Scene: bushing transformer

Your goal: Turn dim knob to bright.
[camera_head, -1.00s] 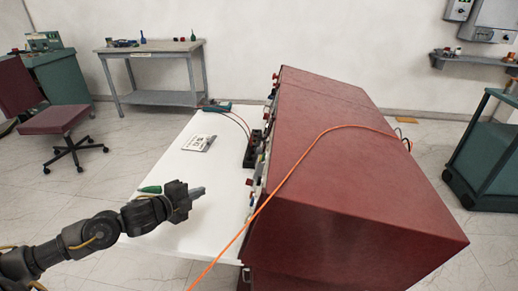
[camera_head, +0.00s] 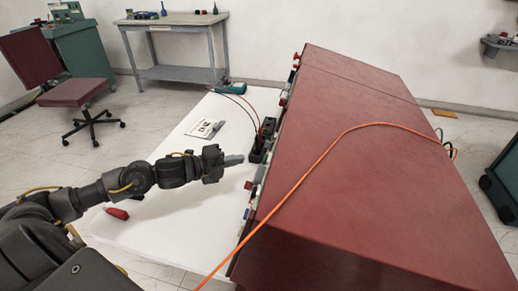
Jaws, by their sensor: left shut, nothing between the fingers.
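The large red cabinet (camera_head: 350,170) stands on the right, with its control face turned left and seen almost edge-on. Small knobs and switches line that face, including a red one (camera_head: 249,185) near the gripper. I cannot tell which is the dim knob, and any lettering is unreadable. My left gripper (camera_head: 234,160) is shut and empty. It reaches in from the left above the white table (camera_head: 165,235), its fingertips pointing at the control face and a short gap away from it. My right gripper is not in view.
A dark terminal block (camera_head: 263,138) with red and black leads, a meter (camera_head: 230,87) and a printed card (camera_head: 206,127) are on the table. A red-handled item (camera_head: 117,213) lies below my arm.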

